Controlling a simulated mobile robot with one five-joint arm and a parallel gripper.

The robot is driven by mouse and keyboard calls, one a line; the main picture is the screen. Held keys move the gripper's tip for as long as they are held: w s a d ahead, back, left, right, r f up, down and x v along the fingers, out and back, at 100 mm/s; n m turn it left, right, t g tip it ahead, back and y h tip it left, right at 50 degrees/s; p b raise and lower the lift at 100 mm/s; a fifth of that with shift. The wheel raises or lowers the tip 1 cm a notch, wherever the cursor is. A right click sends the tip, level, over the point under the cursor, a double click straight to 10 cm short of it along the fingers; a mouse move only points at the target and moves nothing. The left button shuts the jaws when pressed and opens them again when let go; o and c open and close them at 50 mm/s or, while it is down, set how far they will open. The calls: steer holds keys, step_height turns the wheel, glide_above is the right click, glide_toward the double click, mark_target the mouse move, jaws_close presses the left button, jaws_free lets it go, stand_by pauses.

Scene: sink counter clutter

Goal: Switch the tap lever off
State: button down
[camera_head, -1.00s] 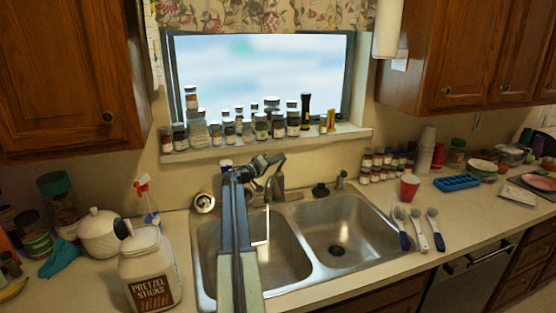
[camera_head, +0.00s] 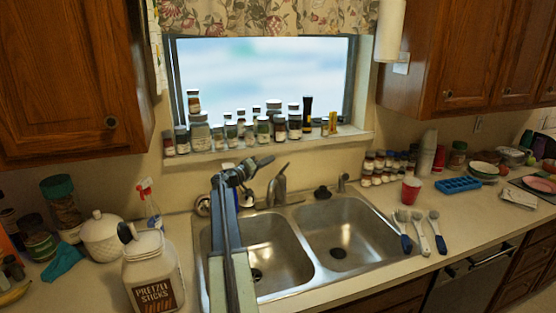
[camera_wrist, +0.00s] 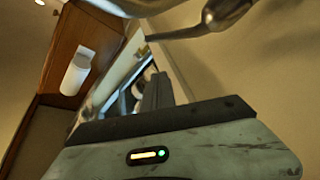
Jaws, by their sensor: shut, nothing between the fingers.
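The metal tap (camera_head: 278,190) stands behind the double sink, with its lever (camera_head: 283,169) pointing up and to the right. No water stream shows under the spout. My gripper (camera_head: 266,161) is shut and empty, just left of the lever and a little above the tap body; I cannot tell whether it touches the lever. In the wrist view, shiny curved metal of the tap (camera_wrist: 228,14) crosses the top edge, and my dark shut fingers (camera_wrist: 156,92) point up below it.
The sink (camera_head: 345,225) has two empty basins. A pretzel jar (camera_head: 152,275), a white canister (camera_head: 101,238) and a spray bottle (camera_head: 149,205) stand at left. Spice jars line the window sill (camera_head: 270,145). A red cup (camera_head: 411,190) and several utensils (camera_head: 421,230) lie right.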

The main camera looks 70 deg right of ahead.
steer(key=b+v, duration=0.1)
steer(key=v, duration=1.3)
steer(key=shift+w, duration=0.25)
steer(key=shift+f, duration=0.1)
